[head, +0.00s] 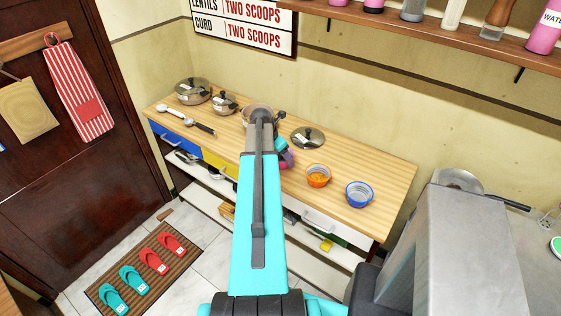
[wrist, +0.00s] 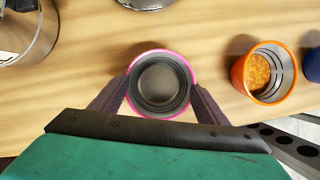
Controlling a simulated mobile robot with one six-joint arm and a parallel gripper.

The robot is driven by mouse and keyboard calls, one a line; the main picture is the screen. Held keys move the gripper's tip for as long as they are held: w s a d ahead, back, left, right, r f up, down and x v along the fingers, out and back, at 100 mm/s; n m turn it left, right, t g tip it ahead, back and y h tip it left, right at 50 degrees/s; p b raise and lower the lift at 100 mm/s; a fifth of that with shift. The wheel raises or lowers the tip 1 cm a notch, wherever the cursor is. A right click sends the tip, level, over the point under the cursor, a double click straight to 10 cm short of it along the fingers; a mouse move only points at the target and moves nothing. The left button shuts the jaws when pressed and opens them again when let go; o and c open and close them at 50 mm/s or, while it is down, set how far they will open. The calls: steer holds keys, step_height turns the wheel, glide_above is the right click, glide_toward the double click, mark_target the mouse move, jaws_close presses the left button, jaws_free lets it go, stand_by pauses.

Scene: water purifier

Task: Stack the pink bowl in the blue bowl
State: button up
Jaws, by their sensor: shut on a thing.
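The pink bowl (wrist: 162,80) has a pink rim and a dark grey inside that looks empty. My gripper (wrist: 161,88) is shut on it, with one dark finger on each side of the bowl in the wrist view. I cannot tell whether the bowl touches the counter. In the head view my arm hides most of the gripper and bowl. The blue bowl (head: 359,195) stands upright on the counter's right part, to the right of my gripper, and looks empty. Only its edge (wrist: 313,66) shows at the right of the wrist view.
An orange bowl (head: 318,176) with orange food stands between my gripper and the blue bowl. A pot lid (head: 308,138) lies behind it. Pots (head: 193,91) and spoons are at the counter's left. A shelf (head: 440,39) hangs above. Bare counter (head: 385,173) lies around the blue bowl.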

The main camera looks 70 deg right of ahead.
steer(key=shift+r, duration=0.2)
steer(key=shift+r+b, duration=0.85)
steer(key=shift+r, duration=0.55)
steer(key=a+b, duration=0.1)
steer(key=a, duration=0.2)
steer(key=a+b, duration=0.1)
steer(key=a, duration=0.3)
steer(key=a+r+b, duration=0.1)
steer(key=a, duration=0.2)
steer(key=shift+s+a, duration=0.3)
steer(key=a+b, duration=0.2)
steer(key=b, duration=0.5)
steer(key=shift+a, duration=0.3)
steer(key=b, duration=0.7)
steer(key=shift+w+a+r, duration=0.1)
steer(key=shift+a+r, duration=0.05)
steer(key=shift+a, duration=0.2)
steer(key=a+b, duration=0.1)
steer(key=b, duration=0.4)
steer(key=shift+s+a+r+b, duration=0.25)
steer(key=shift+a+b, duration=0.25)
steer(key=shift+b, duration=0.7)
